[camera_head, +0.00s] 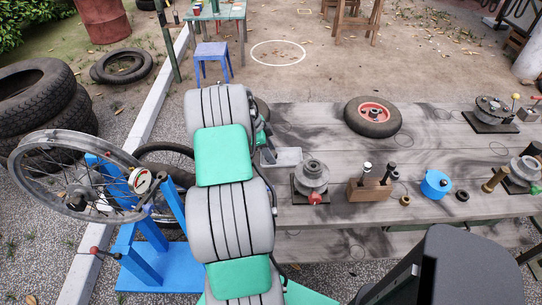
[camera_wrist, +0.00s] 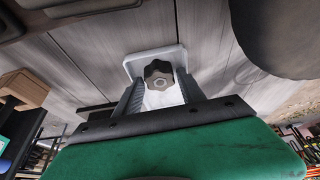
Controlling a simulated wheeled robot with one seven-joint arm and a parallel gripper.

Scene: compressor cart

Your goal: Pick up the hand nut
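The hand nut (camera_wrist: 158,70), a dark lobed knob, shows in the wrist view on a pale grey tray (camera_wrist: 142,62). My gripper (camera_wrist: 161,84) is open, with its two dark fingers apart and the nut between or just beyond their tips. I cannot tell whether the fingers touch it. In the head view my gripper (camera_head: 266,153) is low at the left part of the bench, over the left end of the same grey tray (camera_head: 288,156). The nut is not visible there, hidden by my arm or gripper.
The weathered bench (camera_head: 310,125) holds a red-hubbed wheel (camera_head: 373,115) behind the tray. A metal fixture with a red knob (camera_head: 311,177), a wooden block with pegs (camera_head: 370,189) and a blue round part (camera_head: 435,184) stand to the right. A blue wheel stand (camera_head: 150,255) is left.

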